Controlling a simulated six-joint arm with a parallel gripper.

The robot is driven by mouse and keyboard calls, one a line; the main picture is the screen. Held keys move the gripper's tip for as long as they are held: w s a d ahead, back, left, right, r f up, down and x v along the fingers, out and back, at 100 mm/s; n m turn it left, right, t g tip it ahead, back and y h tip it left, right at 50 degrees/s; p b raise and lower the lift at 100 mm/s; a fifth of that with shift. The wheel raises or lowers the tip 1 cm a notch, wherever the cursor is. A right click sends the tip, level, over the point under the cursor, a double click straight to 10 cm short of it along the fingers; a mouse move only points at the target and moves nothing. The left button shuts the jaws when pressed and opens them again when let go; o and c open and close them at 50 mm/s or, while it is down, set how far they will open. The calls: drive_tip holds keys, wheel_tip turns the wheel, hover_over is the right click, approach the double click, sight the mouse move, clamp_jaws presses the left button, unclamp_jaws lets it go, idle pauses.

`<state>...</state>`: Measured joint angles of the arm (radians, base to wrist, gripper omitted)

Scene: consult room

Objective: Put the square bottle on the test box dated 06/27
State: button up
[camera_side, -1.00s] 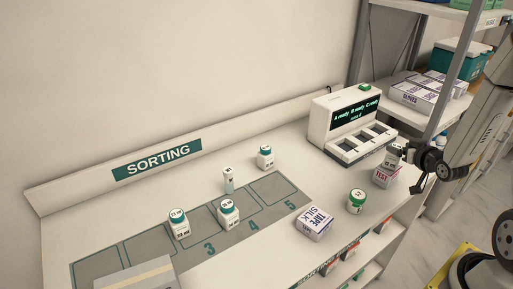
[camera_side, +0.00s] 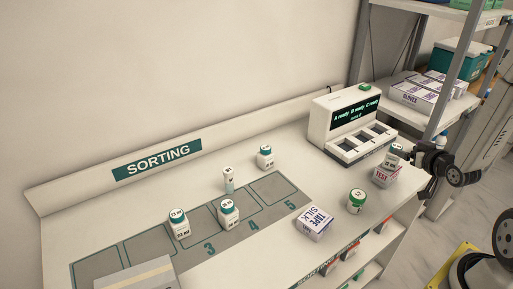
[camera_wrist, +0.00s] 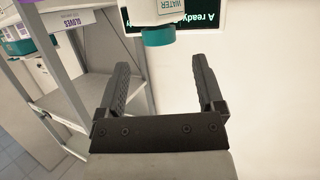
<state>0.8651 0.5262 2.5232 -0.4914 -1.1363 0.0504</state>
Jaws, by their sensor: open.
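A white bottle (camera_side: 395,154) stands on top of the white test box (camera_side: 386,176), near the right end of the bench. The box shows "TEST" in red; its date is too small to read. In the wrist view the bottle (camera_wrist: 175,10) shows at the top edge, with a teal cap (camera_wrist: 157,36) and a "WATER" label, beyond my fingertips. My gripper (camera_side: 408,156) is just right of the bottle. In the wrist view my gripper (camera_wrist: 160,68) is open, with nothing between its fingers.
A device (camera_side: 350,125) with a lit display stands behind the test box. A green-capped jar (camera_side: 356,201) and a silk tape box (camera_side: 314,224) stand to the left. Several bottles stand around the sorting mat (camera_side: 272,188). A shelf (camera_side: 440,110) with glove boxes rises behind my gripper.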

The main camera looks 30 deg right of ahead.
drive_tip(key=w+a+n+g+y, duration=0.3)
drive_tip(key=a+g, duration=0.2)
drive_tip(key=a, duration=0.7)
drive_tip(key=s+a+r+n+g+y, duration=0.1)
drive_tip(key=s+a+g, duration=0.4)
drive_tip(key=a, duration=0.8)
drive_tip(key=shift+s+r+n+y, duration=0.2)
drive_tip(key=shift+s+n+y, duration=0.1)
drive_tip(key=shift+s+y, duration=0.3)
